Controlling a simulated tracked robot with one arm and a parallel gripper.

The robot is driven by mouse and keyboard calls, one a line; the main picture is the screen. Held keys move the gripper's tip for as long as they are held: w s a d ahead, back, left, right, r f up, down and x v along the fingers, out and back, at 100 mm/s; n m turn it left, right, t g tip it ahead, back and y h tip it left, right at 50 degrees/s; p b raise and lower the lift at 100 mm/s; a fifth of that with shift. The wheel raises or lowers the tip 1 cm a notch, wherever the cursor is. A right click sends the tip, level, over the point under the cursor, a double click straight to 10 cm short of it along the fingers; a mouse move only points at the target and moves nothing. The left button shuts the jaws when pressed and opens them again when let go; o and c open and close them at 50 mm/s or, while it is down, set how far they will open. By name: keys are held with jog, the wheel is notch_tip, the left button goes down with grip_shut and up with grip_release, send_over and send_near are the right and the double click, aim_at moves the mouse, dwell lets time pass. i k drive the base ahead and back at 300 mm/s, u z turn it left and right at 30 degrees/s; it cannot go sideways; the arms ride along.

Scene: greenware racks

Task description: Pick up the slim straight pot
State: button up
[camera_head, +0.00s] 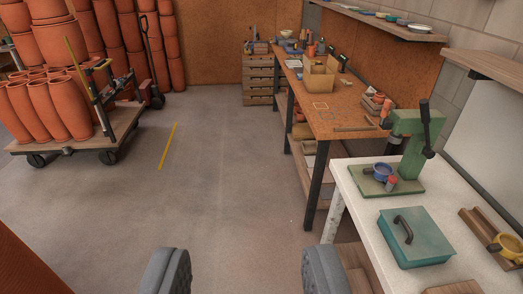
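My gripper (245,272) shows at the bottom edge as two grey padded fingers, wide apart with only bare floor between them. I cannot tell which pot is the slim straight one. Several tall terracotta pots (62,108) stand close together on a flat cart (110,135) at the left, well ahead of my gripper. Small slim orange pieces (386,110) stand at the right edge of the wooden workbench (340,118); they are too small to make out well.
Stacked terracotta pots (110,40) fill the back left. A white table (375,210) with a green press (412,140) and a teal box (415,238) stands at the right. An orange-brown surface (28,265) is close at lower left. The middle floor is clear, with a yellow strip (168,146).

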aim_at(312, 48)
jog(key=u, duration=0.15)
jog(key=i, duration=1.3)
jog(key=u, duration=0.2)
jog(key=i, duration=3.9)
jog(key=z, duration=0.6)
jog(key=i, duration=1.3)
jog(key=z, duration=0.4)
jog(key=i, duration=1.45)
jog(key=z, duration=0.25)
